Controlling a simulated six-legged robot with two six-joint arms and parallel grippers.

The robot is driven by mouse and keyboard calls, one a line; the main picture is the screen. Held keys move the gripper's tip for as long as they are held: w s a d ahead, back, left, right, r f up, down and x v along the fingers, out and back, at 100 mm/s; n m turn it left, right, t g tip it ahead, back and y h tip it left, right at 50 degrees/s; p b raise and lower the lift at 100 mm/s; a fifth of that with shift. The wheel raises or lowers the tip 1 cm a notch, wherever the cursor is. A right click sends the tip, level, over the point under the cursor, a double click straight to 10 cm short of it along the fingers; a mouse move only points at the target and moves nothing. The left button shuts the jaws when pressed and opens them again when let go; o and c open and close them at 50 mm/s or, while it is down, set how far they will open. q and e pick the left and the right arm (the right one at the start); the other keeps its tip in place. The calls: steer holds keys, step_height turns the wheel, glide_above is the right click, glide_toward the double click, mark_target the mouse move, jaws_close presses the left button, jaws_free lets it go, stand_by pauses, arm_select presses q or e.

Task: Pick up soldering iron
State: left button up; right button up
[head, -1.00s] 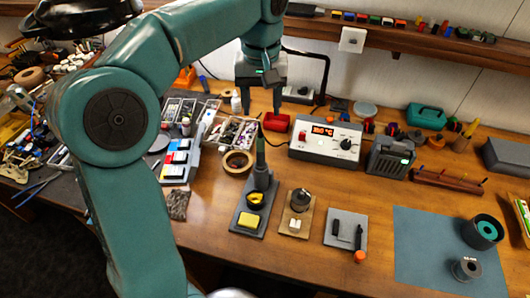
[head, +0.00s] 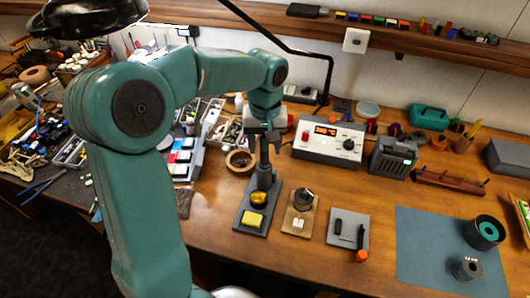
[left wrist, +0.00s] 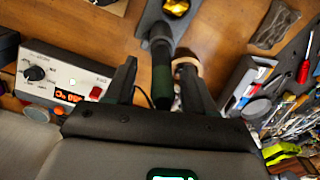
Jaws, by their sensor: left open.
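The soldering iron stands upright in its holder on a dark stand (head: 247,218), which also bears a yellow sponge (head: 252,220) and a brass-coloured tip cleaner (head: 258,199). My left gripper (head: 264,148) is above the stand, pointing down at the iron's handle. In the left wrist view the dark handle of the soldering iron (left wrist: 162,82) lies between the two open fingers of my left gripper (left wrist: 160,88), with gaps at both sides. In the head view my gripper partly hides the handle. My right gripper is not in view.
A soldering station (head: 327,140) with a lit display stands right of the iron. A tape roll (head: 239,161) lies to its left. A solder spool on a wooden base (head: 299,212) and a grey tool pad (head: 347,230) are on the right. A blue mat (head: 430,240) lies farther right.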

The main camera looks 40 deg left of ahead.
arm_select(q)
steer(key=shift+s+a, duration=0.15)
jaws_close()
steer(key=shift+r, duration=0.1)
